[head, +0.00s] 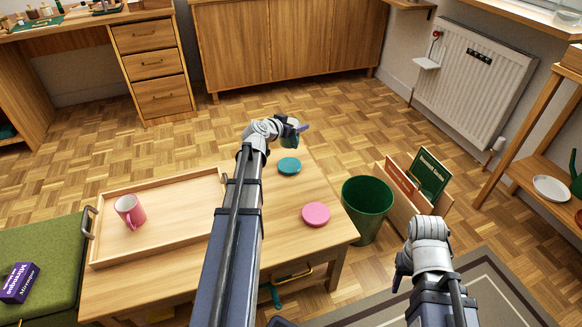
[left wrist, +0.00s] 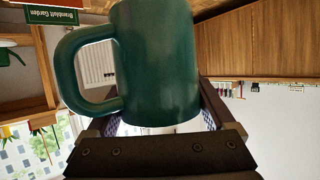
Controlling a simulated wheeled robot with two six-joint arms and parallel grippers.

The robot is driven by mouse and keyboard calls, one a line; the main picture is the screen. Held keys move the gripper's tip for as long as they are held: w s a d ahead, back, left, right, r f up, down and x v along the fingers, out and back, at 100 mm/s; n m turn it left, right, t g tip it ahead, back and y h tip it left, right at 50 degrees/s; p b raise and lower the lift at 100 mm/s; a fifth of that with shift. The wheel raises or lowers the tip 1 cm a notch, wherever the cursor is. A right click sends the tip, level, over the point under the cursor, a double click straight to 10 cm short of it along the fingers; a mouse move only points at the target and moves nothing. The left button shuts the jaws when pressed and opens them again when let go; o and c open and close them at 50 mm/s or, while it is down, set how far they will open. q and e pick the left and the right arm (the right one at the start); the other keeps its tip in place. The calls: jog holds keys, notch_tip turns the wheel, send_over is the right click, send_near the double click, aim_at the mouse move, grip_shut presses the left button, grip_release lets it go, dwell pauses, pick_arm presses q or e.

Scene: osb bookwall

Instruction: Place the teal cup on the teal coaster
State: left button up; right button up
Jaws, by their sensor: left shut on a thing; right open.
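The teal cup (left wrist: 160,70) fills the middle of the left wrist view, its handle to the left. My left gripper (left wrist: 160,122) is shut on it. The teal coaster (head: 289,166) lies bare near the table's far edge, just below the gripper in the picture. A pink coaster (head: 316,214) lies closer. My right gripper (head: 402,272) is open and empty, right of the table.
A wooden tray (head: 170,246) with a pink mug (head: 130,211) takes up the left of the table (head: 283,236). A green bin (head: 367,205) and a wooden box with books (head: 408,190) stand right of it. The table around both coasters is clear.

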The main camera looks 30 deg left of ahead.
pick_arm(q)
jog(key=shift+f+b, duration=5)
jog(key=shift+b, duration=0.05)
jog(key=shift+r, duration=0.15)
jog(key=o, duration=1.4)
jog(key=shift+c, duration=0.2)
jog(key=shift+r, duration=0.15)
jog(key=p+v, duration=0.5)
jog(key=v, duration=0.7)
